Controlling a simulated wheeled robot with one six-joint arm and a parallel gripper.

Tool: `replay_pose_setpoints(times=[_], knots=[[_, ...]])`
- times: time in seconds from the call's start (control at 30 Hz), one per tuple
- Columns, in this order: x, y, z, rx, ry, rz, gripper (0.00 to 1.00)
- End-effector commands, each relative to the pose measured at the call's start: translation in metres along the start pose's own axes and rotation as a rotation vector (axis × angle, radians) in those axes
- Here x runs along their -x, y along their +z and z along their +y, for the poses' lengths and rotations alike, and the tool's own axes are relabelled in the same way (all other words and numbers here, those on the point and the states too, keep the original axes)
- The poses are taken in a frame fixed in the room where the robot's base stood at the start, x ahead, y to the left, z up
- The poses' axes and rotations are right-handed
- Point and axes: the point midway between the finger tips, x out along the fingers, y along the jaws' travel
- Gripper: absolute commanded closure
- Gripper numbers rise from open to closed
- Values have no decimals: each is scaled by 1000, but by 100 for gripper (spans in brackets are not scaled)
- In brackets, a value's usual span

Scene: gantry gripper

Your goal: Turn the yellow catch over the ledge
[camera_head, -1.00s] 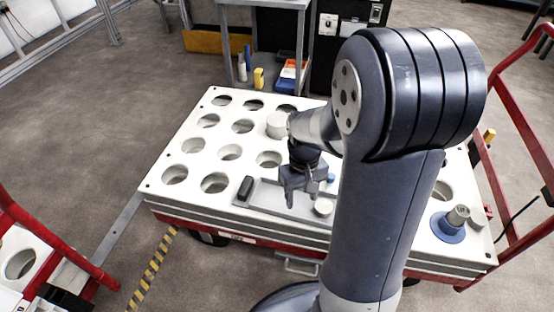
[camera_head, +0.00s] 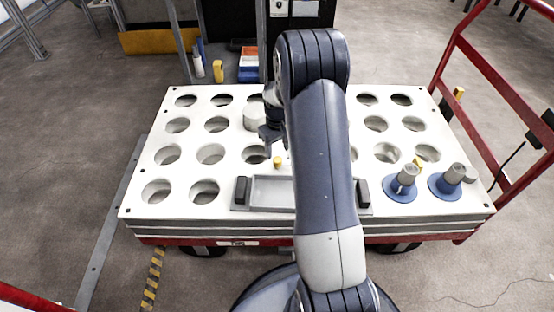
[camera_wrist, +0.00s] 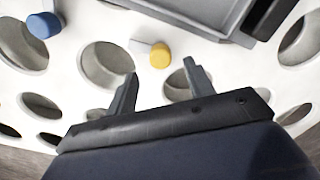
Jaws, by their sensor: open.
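The yellow catch (camera_head: 278,161) is a small round knob on the white perforated top, just behind the grey tray. Which edge is the ledge I cannot tell. My gripper (camera_head: 268,138) is above the white top, behind the catch. In the wrist view my gripper (camera_wrist: 160,76) is open and empty, its fingers apart on either side of the catch's line, with the catch beyond the tips. A blue knob (camera_wrist: 43,24) shows at upper left.
The grey tray (camera_head: 240,207) with black end blocks lies at the front of the white top (camera_head: 230,218). Two blue-based posts (camera_head: 400,190) (camera_head: 447,184) stand at the right. Red rails (camera_head: 450,50) rise beyond the right edge.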

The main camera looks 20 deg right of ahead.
Motion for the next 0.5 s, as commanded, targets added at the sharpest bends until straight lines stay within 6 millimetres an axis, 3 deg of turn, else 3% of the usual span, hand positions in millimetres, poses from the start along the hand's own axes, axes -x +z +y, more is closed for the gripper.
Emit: replay_pose_setpoints(times=[0.03, 0.2, 0.5], knots=[[-14, 0, 0, 0, -1, -1, 50], [-37, 0, 0, 0, 0, 0, 50], [-48, 0, 0, 0, 1, 1, 50]])
